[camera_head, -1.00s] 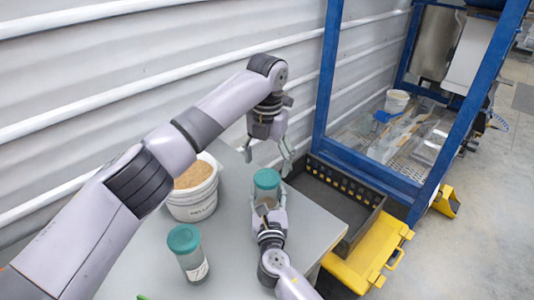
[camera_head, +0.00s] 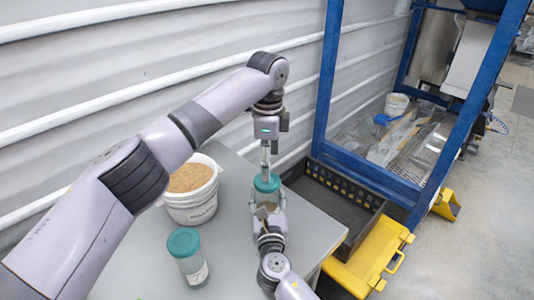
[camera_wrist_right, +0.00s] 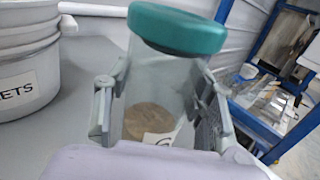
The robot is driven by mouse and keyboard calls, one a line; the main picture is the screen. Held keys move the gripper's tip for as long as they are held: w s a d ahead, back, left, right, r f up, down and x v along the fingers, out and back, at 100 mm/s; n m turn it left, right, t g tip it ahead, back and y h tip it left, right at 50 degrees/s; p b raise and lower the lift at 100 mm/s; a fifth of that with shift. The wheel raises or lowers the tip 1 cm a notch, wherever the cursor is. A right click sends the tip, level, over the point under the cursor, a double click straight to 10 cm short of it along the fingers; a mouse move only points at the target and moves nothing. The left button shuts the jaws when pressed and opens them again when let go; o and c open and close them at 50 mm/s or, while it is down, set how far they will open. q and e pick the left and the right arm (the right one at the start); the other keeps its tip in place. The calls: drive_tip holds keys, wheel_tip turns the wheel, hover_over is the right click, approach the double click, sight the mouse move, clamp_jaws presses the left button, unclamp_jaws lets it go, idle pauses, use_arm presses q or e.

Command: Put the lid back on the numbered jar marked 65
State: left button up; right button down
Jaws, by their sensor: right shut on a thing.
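A clear jar (camera_head: 267,199) with brown material in the bottom stands on the grey table. Its teal lid (camera_head: 267,182) sits over its mouth; the lid also shows in the right wrist view (camera_wrist_right: 178,27). A white label with a partly visible "6" shows on the jar (camera_wrist_right: 150,95). My right gripper (camera_head: 265,212) is shut around the jar's body, one finger on each side. My left gripper (camera_head: 266,172) points down at the lid from above, its fingers seen nearly edge-on. Whether they touch the lid or how far apart they are is unclear.
A second teal-lidded jar (camera_head: 188,256) stands at the table's front. A white bucket (camera_head: 193,212) of tan grain stands left of the held jar. A black tray (camera_head: 340,215), yellow case (camera_head: 368,262) and blue frame (camera_head: 375,178) lie to the right. The table (camera_head: 228,262) is clear between the jars.

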use_arm(q)
drive_tip(key=n, duration=0.5)
drive_tip(key=shift+r+n, duration=0.2)
drive_tip(key=shift+n, duration=0.2)
drive_tip(key=n, duration=0.3)
drive_tip(key=shift+r, duration=0.1)
drive_tip(key=n, duration=0.4)
drive_tip(key=shift+r, duration=0.1)
drive_tip(key=n, duration=0.3)
drive_tip(key=shift+r+n, duration=0.1)
drive_tip(key=shift+n, duration=0.3)
drive_tip(key=n, duration=0.3)
drive_tip(key=shift+n, duration=0.3)
drive_tip(key=n, duration=0.5)
drive_tip(key=shift+r, duration=0.25)
drive_tip(key=n, duration=0.7)
drive_tip(key=shift+r+n, duration=0.15)
drive_tip(key=shift+n, duration=0.15)
drive_tip(key=shift+f, duration=4.05)
